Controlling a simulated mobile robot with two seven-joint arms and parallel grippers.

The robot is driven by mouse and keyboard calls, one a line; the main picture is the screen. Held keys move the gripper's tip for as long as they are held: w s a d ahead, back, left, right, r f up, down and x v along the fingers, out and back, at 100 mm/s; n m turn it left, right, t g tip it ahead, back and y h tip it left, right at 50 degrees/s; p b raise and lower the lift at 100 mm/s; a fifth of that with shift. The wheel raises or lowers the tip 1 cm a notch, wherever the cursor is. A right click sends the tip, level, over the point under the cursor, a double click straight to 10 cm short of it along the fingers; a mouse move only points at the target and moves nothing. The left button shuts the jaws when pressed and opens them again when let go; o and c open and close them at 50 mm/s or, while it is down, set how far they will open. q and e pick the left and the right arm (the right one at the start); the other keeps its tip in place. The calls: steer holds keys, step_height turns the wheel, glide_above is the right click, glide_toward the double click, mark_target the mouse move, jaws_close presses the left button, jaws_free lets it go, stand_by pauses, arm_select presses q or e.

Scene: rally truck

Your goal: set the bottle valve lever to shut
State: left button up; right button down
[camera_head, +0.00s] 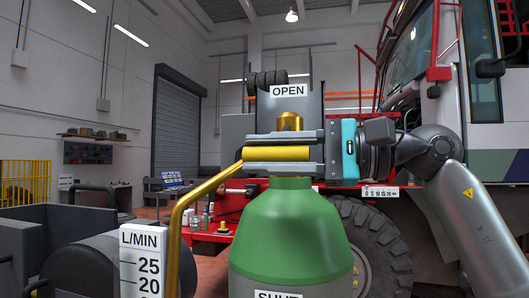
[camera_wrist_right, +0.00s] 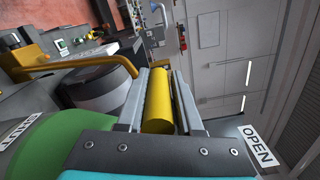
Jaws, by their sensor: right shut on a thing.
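The green bottle (camera_head: 285,230) stands upright in the middle of the head view, and its green side also shows at the left of the right wrist view (camera_wrist_right: 55,148). A brass valve piece (camera_head: 290,121) shows above my gripper. The yellow lever (camera_head: 277,154) lies level between the OPEN label (camera_head: 289,91) above and the SHUT label (camera_head: 278,294) below, which is cut off by the frame. My right gripper (camera_head: 250,153) comes in from the right and is shut on the lever, with a finger on each side (camera_wrist_right: 158,100). My fingers hide the valve neck. My left gripper is out of view.
A curved brass pipe (camera_head: 190,205) runs at the left, near my fingertips, beside an L/MIN scale (camera_head: 141,262). Behind stand the truck's wheel (camera_head: 368,225) and a red bed with small items. A dark cylinder (camera_head: 85,265) lies at the lower left.

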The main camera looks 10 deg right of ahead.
steer(key=shift+w+f, duration=0.15)
steer(key=shift+f, duration=0.25)
steer(key=c, duration=0.8)
jaws_free()
steer(key=shift+o, duration=1.1)
steer(key=shift+w+d+r, duration=0.1)
steer(key=b+v, duration=0.1)
steer(key=v, duration=1.4)
steer(key=shift+b, duration=0.3)
steer(key=shift+d, duration=0.1)
